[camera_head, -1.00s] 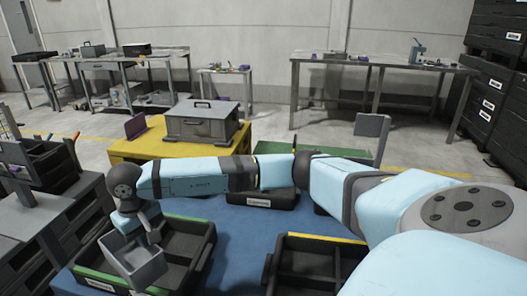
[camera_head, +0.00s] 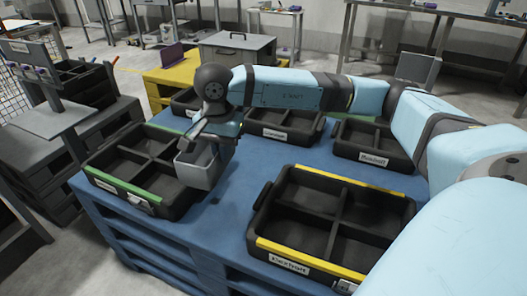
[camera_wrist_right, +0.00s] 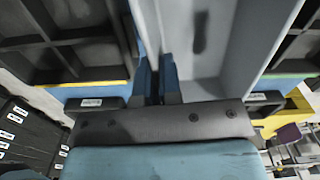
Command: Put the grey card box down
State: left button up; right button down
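The grey card box (camera_head: 198,166) is a small open-topped grey box, hanging nearly upright in the head view. It overlaps the right side of the green-edged black tray; I cannot tell whether it touches it. My right gripper (camera_head: 208,138) is shut on one wall of the box. In the right wrist view the fingers (camera_wrist_right: 156,78) pinch that wall, and the empty-looking inside of the box (camera_wrist_right: 205,45) shows beside them. My left gripper is not in view.
The green-edged divided tray (camera_head: 117,188) and a yellow-edged divided tray (camera_head: 300,255) stand on a blue pallet table (camera_head: 228,222). Bare blue surface lies between them. More black trays (camera_head: 365,148) stand behind. A grey toolbox (camera_head: 238,50) is at the back.

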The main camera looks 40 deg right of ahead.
pick_arm(q)
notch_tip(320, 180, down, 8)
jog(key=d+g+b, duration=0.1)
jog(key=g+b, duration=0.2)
jog(key=b, duration=0.3)
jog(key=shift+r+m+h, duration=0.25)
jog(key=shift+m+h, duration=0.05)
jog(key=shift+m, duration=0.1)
pick_arm(e)
jog(key=shift+m, duration=0.8)
jog(key=f, duration=1.3)
jog(key=s+f, duration=0.1)
jog(key=f, duration=0.6)
jog(key=shift+d+f, duration=0.15)
jog(key=shift+d, duration=0.15)
jog(key=shift+f+b, duration=0.15)
jog(key=shift+b, duration=0.15)
jog(key=c, duration=1.3)
grip_release()
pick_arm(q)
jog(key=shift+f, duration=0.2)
